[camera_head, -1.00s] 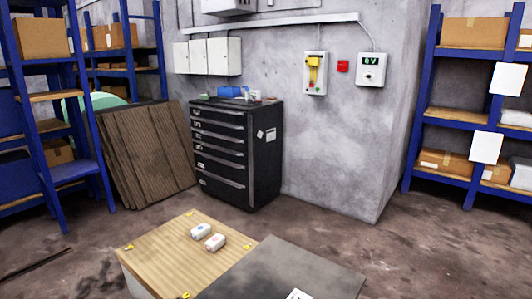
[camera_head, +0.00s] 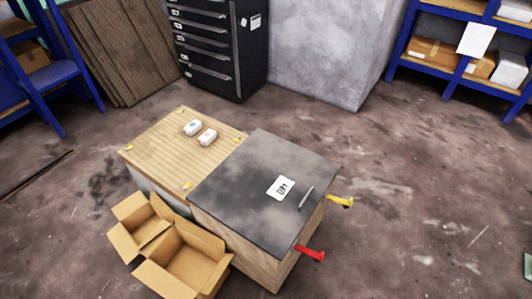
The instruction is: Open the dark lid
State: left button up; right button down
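The dark lid (camera_head: 268,185) lies flat and shut on the right part of a wooden box (camera_head: 243,240). It bears a white label reading "DRY" (camera_head: 281,188) and a thin grey handle (camera_head: 306,199) near its right edge. What is under the lid is hidden. Neither of my grippers shows in the head view.
A light wooden top (camera_head: 160,148) with two small white items (camera_head: 200,132) adjoins the lid on the left. Open cardboard boxes (camera_head: 190,262) stand in front. A yellow piece (camera_head: 341,202) and a red piece (camera_head: 311,254) jut from the right side.

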aim_at(267, 191)
jog(key=k+l+z, duration=0.15)
jog(key=l+z, duration=0.6)
jog(key=l, duration=0.15)
jog(key=l+z, duration=0.35)
jog(key=l, duration=0.15)
jog(key=k, duration=0.05)
